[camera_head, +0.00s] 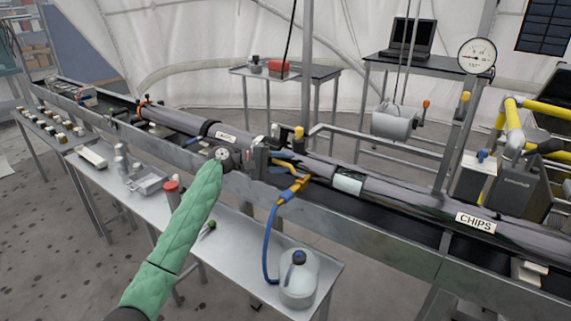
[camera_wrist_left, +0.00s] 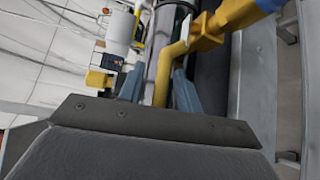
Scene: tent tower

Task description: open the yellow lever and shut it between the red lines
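My left gripper (camera_head: 294,164) reaches in from the green-sleeved left arm to the long dark tube in the head view. In the left wrist view its two blue-grey fingers (camera_wrist_left: 159,90) stand apart. The yellow lever (camera_wrist_left: 166,78) lies between them, closer to the right finger, with a gap on the left side. I cannot tell whether the right finger touches it. The lever joins a yellow-orange valve (camera_wrist_left: 206,32), which also shows in the head view (camera_head: 299,185) with a blue hose below. I cannot make out red lines. My right gripper is not in view.
The long tube (camera_head: 405,192) with a "CHIPS" label (camera_head: 475,222) runs along a metal rail. A pressure gauge (camera_head: 477,56) stands at the right.

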